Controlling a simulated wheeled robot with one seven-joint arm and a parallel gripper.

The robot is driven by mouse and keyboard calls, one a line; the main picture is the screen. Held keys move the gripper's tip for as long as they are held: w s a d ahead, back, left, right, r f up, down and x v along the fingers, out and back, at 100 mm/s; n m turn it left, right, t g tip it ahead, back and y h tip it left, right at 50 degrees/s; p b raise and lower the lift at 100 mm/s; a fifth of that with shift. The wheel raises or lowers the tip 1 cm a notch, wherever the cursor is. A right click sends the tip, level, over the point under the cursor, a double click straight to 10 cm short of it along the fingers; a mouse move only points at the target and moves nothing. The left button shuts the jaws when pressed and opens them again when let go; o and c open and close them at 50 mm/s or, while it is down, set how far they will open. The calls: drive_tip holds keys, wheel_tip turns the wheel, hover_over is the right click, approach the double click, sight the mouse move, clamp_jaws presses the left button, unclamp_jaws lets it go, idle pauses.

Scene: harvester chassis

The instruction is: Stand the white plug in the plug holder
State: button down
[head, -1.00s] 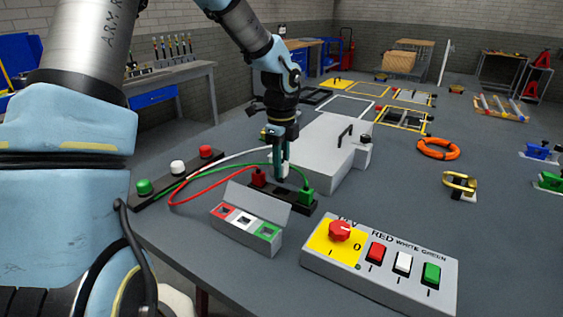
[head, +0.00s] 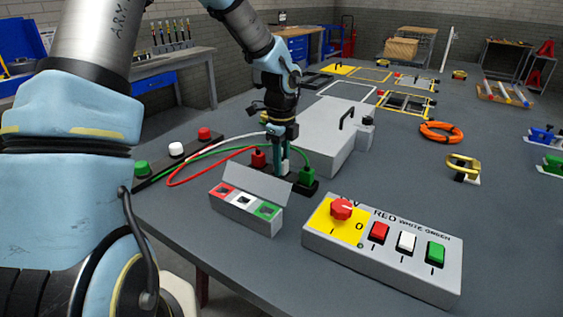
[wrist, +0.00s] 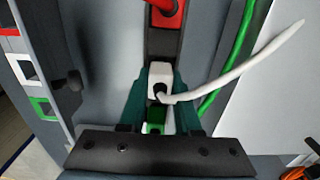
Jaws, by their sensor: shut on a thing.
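The white plug (wrist: 160,76) is between the teal fingers of my gripper (wrist: 160,92) in the wrist view, with its white cable running off to the right. In the head view my gripper (head: 281,163) points straight down over the black plug holder (head: 314,187). A little of the white plug (head: 285,167) shows at its fingertips. It is between the red plug (head: 258,159) and the green plug (head: 306,175), which stand in the holder. The fingers hide the plug's foot, so I cannot tell whether it is seated. The green plug (wrist: 155,118) also shows close by in the wrist view.
A grey box (head: 232,212) with red, white and green sockets and a raised lid stands in front. A switch panel (head: 330,255) is at front right. A grey case (head: 330,140) stands close behind. Red, green and white cables run left to a strip of buttons.

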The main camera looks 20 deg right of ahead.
drive_tip(key=c, duration=0.5)
unclamp_jaws()
drive_tip(key=shift+r, duration=0.1)
wheel_tip(320, 180, up, 11)
drive_tip(key=shift+f+b, duration=0.15)
drive_tip(key=shift+b, duration=0.55)
drive_tip(key=a+f+n, duration=0.1)
drive_tip(key=a+n, duration=0.3)
drive_tip(key=a+f+n, duration=0.1)
drive_tip(key=a+n, duration=0.2)
drive_tip(key=a, duration=0.2)
drive_tip(key=s+a+n, duration=0.1)
drive_tip(key=a+n, duration=0.3)
drive_tip(key=a, duration=0.1)
drive_tip(key=shift+a+f+n, duration=0.2)
drive_tip(key=shift+f+n, duration=0.1)
drive_tip(key=shift+f, duration=0.1)
drive_tip(key=s+a+n, duration=0.2)
drive_tip(key=a+n, duration=0.2)
drive_tip(key=n, duration=0.1)
drive_tip(key=s+a+f+n+t, duration=0.1)
drive_tip(key=s+a+n, duration=0.1)
drive_tip(key=a+n, duration=0.3)
drive_tip(key=s+a+f+n, duration=0.1)
drive_tip(key=s+a+n, duration=0.1)
drive_tip(key=a+n, duration=0.3)
drive_tip(key=shift+s+a+f+n+t, duration=0.2)
drive_tip(key=shift+s+n+t, duration=0.1)
